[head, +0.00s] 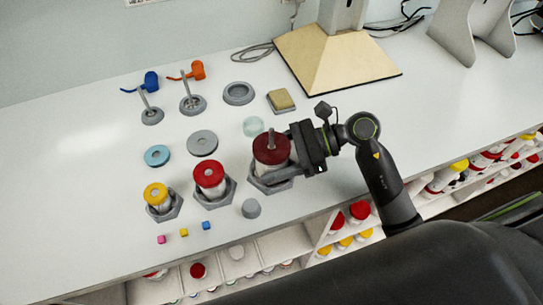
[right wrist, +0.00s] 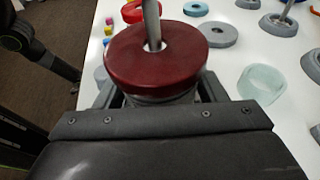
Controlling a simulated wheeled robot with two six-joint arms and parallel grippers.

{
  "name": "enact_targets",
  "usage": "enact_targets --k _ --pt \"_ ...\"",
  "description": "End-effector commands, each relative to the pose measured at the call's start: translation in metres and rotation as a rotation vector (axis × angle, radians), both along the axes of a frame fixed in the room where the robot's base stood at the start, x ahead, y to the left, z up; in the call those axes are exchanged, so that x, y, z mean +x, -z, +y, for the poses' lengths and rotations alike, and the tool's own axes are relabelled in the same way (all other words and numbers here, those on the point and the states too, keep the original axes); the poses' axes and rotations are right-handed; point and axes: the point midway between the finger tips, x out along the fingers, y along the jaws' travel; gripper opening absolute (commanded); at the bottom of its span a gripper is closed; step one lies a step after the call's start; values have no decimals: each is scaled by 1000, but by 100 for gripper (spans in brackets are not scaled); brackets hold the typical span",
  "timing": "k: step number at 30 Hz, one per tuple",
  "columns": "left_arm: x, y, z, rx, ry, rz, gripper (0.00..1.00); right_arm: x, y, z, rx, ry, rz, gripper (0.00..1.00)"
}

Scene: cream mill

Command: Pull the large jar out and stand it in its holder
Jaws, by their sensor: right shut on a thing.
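The large jar, with a dark red lid (head: 271,148) with a centre hole, stands upright in my right gripper (head: 290,160). It also shows in the right wrist view (right wrist: 155,60), with the gripper shut around its body below the lid. A grey rod (head: 271,138) stands up through the lid's hole. A grey hexagonal holder (head: 262,187) is directly under the jar; I cannot tell whether the jar's base rests in it.
Left of it, a red-lidded jar (head: 209,175) and a yellow-lidded jar (head: 156,194) stand in hexagonal holders. A grey cylinder (head: 251,208) lies close in front. Shelves of jars run below the front edge.

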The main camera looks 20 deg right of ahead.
Motion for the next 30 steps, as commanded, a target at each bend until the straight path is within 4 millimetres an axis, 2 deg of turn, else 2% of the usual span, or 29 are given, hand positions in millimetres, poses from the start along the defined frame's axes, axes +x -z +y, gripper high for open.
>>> enact_targets --k 8,9,14,20,23,30 --pt "0 7 0 0 0 1 0 0 5 0 1 0 -1 37" --pt "0 6 0 0 0 1 0 0 5 0 1 0 -1 67" --pt "0 6 0 0 0 1 0 0 4 0 1 0 -1 88" --pt "-1 6 0 0 0 1 0 0 5 0 1 0 -1 90" --pt "-1 6 0 0 0 1 0 0 5 0 0 0 0 100" --pt "-1 5 0 0 0 1 0 0 5 -1 -1 0 0 100"
